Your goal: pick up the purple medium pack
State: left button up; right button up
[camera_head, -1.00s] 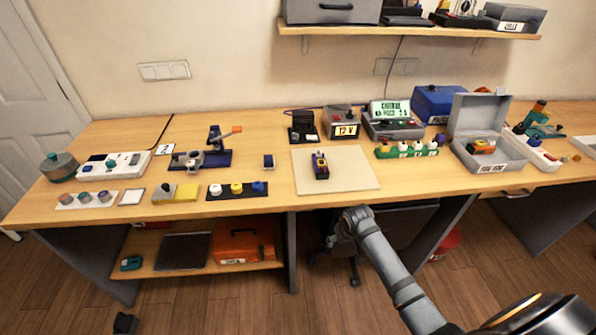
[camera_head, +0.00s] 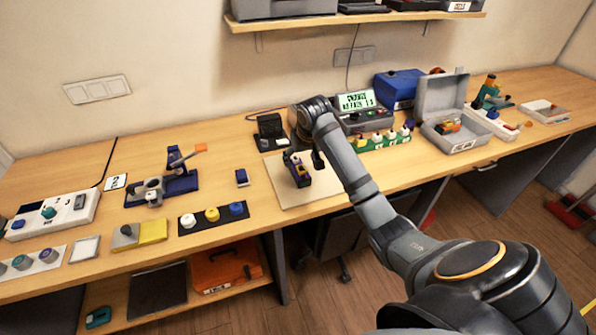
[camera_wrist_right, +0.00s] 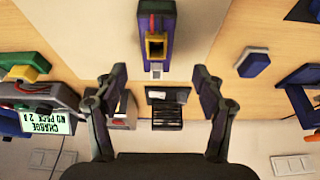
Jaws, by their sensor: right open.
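A purple block with yellow and dark parts (camera_head: 300,179) stands on a pale mat (camera_head: 290,203) on the bench. It is the clearest purple thing in view, though I cannot tell for sure that it is the medium pack. In the right wrist view the purple block (camera_wrist_right: 157,18) lies at the top centre, beyond the fingertips, with a yellow-framed part on it. My right gripper (camera_head: 304,158) is beside and above it in the head view and partly covers it. In the right wrist view the gripper (camera_wrist_right: 160,90) has its fingers wide apart, with nothing between them. My left gripper is out of view.
A small blue block (camera_head: 241,177) lies left of the mat. A black strip with coloured knobs (camera_head: 212,217) is at the front left. A green rack (camera_head: 382,140), a charger with a display (camera_head: 355,101) and an open grey case (camera_head: 440,100) stand to the right.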

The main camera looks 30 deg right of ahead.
aim_at(299, 167)
jog(key=shift+x, duration=0.8)
jog(key=shift+w+d+f, duration=0.2)
jog(key=shift+f, duration=0.4)
jog(key=p+x, duration=0.1)
jog(key=x, duration=0.3)
jog(key=shift+s, duration=0.15)
jog(key=shift+d+f, duration=0.1)
jog(key=shift+f, duration=0.15)
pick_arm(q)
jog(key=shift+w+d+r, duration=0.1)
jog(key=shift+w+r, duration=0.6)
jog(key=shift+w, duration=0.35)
pick_arm(e)
jog(key=shift+r, duration=0.1)
grip_shut()
